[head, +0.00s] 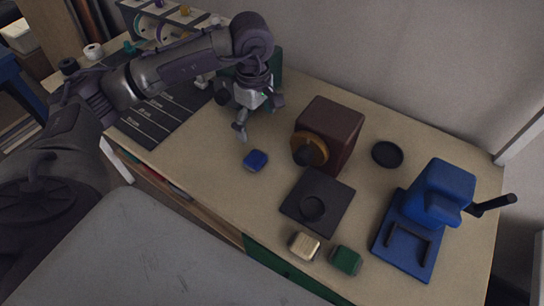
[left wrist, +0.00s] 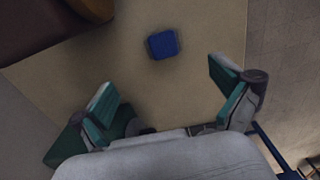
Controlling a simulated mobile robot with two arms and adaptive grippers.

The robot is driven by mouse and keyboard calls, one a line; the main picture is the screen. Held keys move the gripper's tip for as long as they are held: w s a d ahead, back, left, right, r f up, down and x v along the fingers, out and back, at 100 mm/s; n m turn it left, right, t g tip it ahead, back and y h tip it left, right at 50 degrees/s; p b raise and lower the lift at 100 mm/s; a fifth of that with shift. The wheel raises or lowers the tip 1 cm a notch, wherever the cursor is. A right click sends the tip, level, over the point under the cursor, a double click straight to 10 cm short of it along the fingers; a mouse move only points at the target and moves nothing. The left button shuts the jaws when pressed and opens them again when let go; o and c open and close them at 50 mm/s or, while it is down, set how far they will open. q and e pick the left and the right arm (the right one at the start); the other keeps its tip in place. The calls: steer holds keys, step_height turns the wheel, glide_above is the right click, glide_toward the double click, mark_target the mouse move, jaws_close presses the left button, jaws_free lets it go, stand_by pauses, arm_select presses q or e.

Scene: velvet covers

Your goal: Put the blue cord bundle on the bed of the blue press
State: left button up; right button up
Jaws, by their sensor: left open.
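The blue cord bundle (head: 255,160) is a small dark-blue block-like piece lying on the tabletop, left of the brown box. It also shows in the left wrist view (left wrist: 163,44), beyond and roughly between the fingertips. My left gripper (head: 260,116) is open and empty above the table, behind the bundle and apart from it; its spread fingers show in the left wrist view (left wrist: 165,85). The blue press (head: 441,192) stands at the right of the table with a dark lever. Its flat bed (head: 404,240) faces the front and looks clear. My right gripper is not in view.
A dark brown box (head: 335,125) with an orange-brown ring stands between bundle and press. A black plate (head: 330,190), a round black dish (head: 387,154), a beige bundle (head: 304,246) and a green bundle (head: 346,260) lie around it. A dark marked mat (head: 160,118) is at left.

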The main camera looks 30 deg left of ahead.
arm_select(q)
glide_above(257, 158)
step_height(257, 158, down, 6)
steer(key=shift+w+a+f+p, duration=0.1)
steer(key=shift+f+p, duration=0.15)
steer(key=shift+p, duration=0.15)
steer(key=shift+f, duration=0.9)
steer(key=f, duration=0.1)
steer(key=f+p, duration=0.1)
steer(key=f, duration=0.1)
steer(key=shift+s+f+p, duration=0.25)
steer(key=shift+f+p, duration=0.05)
steer(key=shift+p, duration=0.05)
steer(key=shift+f, duration=0.5)
steer(key=c, duration=1.1)
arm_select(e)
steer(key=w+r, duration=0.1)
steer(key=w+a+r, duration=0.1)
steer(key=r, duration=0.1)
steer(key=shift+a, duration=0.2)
arm_select(q)
steer(key=shift+w+r, duration=0.1)
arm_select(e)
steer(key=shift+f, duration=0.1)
